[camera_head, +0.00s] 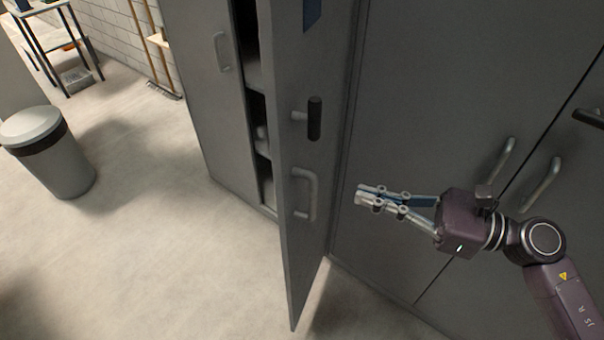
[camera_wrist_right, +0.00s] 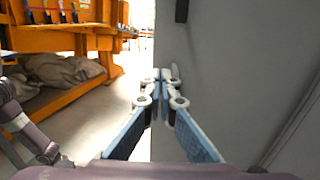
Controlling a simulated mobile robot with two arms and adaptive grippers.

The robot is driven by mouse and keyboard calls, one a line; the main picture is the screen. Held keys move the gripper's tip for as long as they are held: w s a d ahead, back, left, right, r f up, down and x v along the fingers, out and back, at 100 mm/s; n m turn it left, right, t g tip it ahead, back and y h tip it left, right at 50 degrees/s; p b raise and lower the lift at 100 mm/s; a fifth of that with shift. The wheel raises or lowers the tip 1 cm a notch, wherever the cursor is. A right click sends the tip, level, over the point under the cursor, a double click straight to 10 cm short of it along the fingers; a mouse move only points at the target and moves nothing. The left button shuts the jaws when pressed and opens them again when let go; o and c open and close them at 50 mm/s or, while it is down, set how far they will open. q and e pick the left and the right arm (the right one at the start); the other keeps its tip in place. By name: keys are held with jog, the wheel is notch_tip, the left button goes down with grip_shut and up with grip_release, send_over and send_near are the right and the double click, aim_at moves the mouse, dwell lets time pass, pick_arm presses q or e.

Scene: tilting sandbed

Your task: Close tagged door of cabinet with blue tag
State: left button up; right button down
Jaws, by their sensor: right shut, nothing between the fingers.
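The grey cabinet door with the blue tag (camera_head: 312,14) at its top edge stands open in the head view. The door (camera_head: 290,230) swings out toward me and has a dark lever handle (camera_head: 314,118) and a grey pull handle (camera_head: 305,194). Behind it, part of the cabinet's shelved inside (camera_head: 264,135) shows. My right gripper (camera_head: 360,195) is shut and empty, to the right of the open door. In the right wrist view, the shut fingertips (camera_wrist_right: 166,76) point along a grey panel (camera_wrist_right: 225,80); I cannot tell whether they touch it. My left gripper is not in view.
A closed grey cabinet with two pull handles (camera_head: 506,160) stands at the right, behind my right arm. A grey bin (camera_head: 62,165) stands at the left, with free floor (camera_head: 190,240) between it and the door. The right wrist view shows an orange workbench (camera_wrist_right: 70,40).

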aim_at(286, 172)
jog(key=p+x, duration=0.2)
jog(key=x, duration=0.1)
jog(key=p+x, duration=0.2)
jog(key=x, duration=0.2)
jog(key=p+x, duration=0.1)
jog(key=x, duration=0.3)
jog(key=shift+w+a+r+p, duration=0.15)
jog(key=shift+r+p, duration=0.15)
jog(key=shift+p, duration=0.1)
jog(key=shift+w+a+f, duration=0.15)
jog(key=shift+a+f, duration=0.1)
jog(key=shift+a, duration=0.3)
